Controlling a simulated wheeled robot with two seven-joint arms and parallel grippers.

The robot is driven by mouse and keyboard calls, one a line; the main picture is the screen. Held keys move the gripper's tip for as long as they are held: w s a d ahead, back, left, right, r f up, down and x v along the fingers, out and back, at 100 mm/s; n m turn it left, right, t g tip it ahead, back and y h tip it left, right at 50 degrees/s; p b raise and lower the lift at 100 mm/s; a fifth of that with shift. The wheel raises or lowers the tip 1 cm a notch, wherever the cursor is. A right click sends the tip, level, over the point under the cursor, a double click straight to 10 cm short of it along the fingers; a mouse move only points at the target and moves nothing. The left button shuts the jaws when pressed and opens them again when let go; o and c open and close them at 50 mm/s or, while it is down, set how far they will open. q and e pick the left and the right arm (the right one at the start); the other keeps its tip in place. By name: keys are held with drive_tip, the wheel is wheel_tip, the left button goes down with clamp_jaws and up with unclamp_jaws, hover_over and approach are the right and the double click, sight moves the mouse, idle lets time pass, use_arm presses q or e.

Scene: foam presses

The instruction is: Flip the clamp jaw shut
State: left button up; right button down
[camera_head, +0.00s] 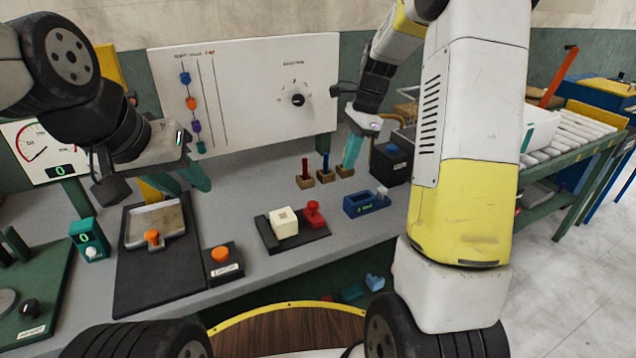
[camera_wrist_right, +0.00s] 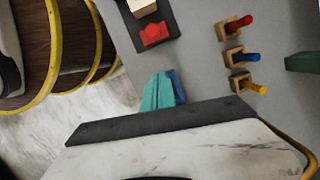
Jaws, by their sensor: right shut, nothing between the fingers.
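A red jaw-like piece (camera_head: 314,212) stands at the right end of a dark plate (camera_head: 300,243), beside a cream block (camera_head: 284,222). I cannot tell whether it is the clamp jaw or how far it is turned. The right wrist view shows the red piece (camera_wrist_right: 154,34) and part of the cream block (camera_wrist_right: 142,8). My right gripper (camera_head: 350,152) is shut and empty, above the bench behind the plate; its teal fingers (camera_wrist_right: 160,92) are together in the wrist view. My left gripper (camera_head: 182,182) looks open and empty above a tray (camera_head: 136,232).
Wooden holders with red (camera_head: 305,168), blue (camera_head: 326,163) and yellow pegs stand near my right gripper. A blue block (camera_head: 366,204) with a grey knob lies right of the plate, partly hidden in the wrist view. An orange button box (camera_head: 221,262) stands left of the plate.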

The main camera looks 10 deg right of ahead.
sight(309, 206)
drive_tip(key=a+f, duration=0.1)
drive_tip(key=f, duration=0.2)
drive_tip(key=a+f, duration=0.2)
drive_tip(key=f, duration=0.1)
drive_tip(key=s+a+f, duration=0.1)
drive_tip(key=a+f, duration=0.1)
drive_tip(key=f, duration=0.2)
drive_tip(key=shift+a, duration=0.15)
drive_tip(key=shift+a+f, duration=0.1)
drive_tip(key=shift+a, duration=0.35)
drive_tip(key=shift+s+a, duration=0.25)
drive_tip(key=shift+a, duration=0.5)
drive_tip(key=shift+s+a, duration=0.25)
drive_tip(key=shift+a, duration=0.55)
drive_tip(key=shift+s+a, duration=0.25)
drive_tip(key=shift+a, duration=0.5)
